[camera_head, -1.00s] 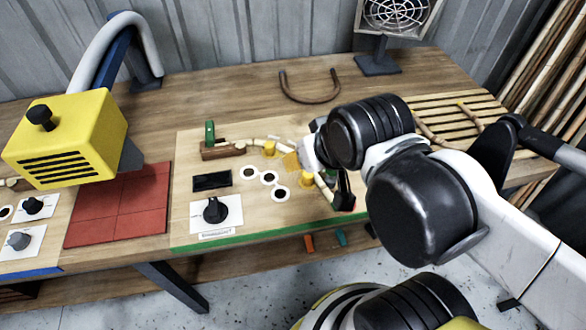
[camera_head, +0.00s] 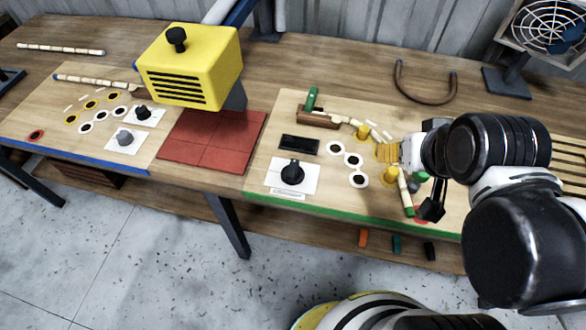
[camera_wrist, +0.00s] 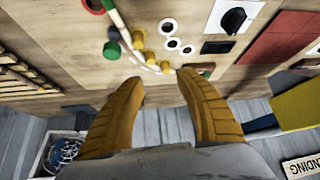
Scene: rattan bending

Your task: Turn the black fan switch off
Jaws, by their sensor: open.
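Several dial switches are in the head view, and I cannot tell which one works the fan. One black knob (camera_head: 292,173) sits on a white plate on the green-edged board. A smaller black knob (camera_head: 143,112) and a grey knob (camera_head: 124,137) sit on white plates on the blue-edged board at left. The fan (camera_head: 545,25) stands at the back right. My gripper (camera_head: 387,152) is open and empty, with yellow fingers, over the right part of the green-edged board. In the wrist view, its fingers (camera_wrist: 160,78) are apart, and the larger black knob (camera_wrist: 233,20) shows at top right.
A yellow slotted machine (camera_head: 190,68) overhangs the red tiles (camera_head: 210,142) between the two boards. Yellow pegs (camera_head: 362,131) and a curved, segmented rattan strip (camera_head: 350,122) are close to my gripper. A bent brown rod (camera_head: 425,98) lies at the back.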

